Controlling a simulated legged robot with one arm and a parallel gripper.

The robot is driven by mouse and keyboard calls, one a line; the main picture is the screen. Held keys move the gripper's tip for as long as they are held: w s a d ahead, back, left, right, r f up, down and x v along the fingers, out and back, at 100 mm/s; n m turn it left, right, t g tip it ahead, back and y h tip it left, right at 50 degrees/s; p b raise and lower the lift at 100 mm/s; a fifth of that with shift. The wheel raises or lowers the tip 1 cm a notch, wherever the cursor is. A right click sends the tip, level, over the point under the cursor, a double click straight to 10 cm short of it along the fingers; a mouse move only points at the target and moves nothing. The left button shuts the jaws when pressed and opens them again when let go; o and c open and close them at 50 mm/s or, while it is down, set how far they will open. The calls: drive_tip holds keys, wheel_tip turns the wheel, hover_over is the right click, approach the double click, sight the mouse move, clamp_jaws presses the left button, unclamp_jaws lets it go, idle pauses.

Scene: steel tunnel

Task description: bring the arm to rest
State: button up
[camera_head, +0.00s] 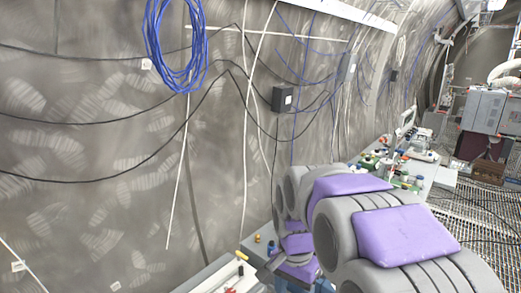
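My arm (385,230), grey with purple pads, fills the lower right of the head view. Its thick links run from the bottom right corner up and back toward the centre. Smaller grey and purple parts of it show at the lower centre, partly covered by the nearer links. I cannot make out my gripper's fingers, so whether they are open or shut does not show.
The curved tunnel wall (90,120) with cables and a coiled blue cable (175,50) is at left. Below the arm's left side is a bench (215,275) with small tools. A cluttered table (440,178) stands behind the arm. Grey machinery (480,108) and grating floor (470,215) lie at right.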

drive_tip(key=s+d+f+n, duration=0.2)
drive_tip(key=s, duration=0.6)
drive_tip(key=s+d+f+n+b, duration=0.1)
drive_tip(key=s+d+f+n, duration=0.1)
drive_tip(key=s, duration=0.7)
drive_tip(key=s+d+f+n+b, duration=0.1)
drive_tip(key=s+d+f+n, duration=0.1)
drive_tip(key=s, duration=0.7)
drive_tip(key=shift+s+d+n+g, duration=0.15)
drive_tip(key=shift+d+n+g, duration=0.3)
drive_tip(key=shift+n, duration=0.25)
drive_tip(key=shift+f, duration=0.1)
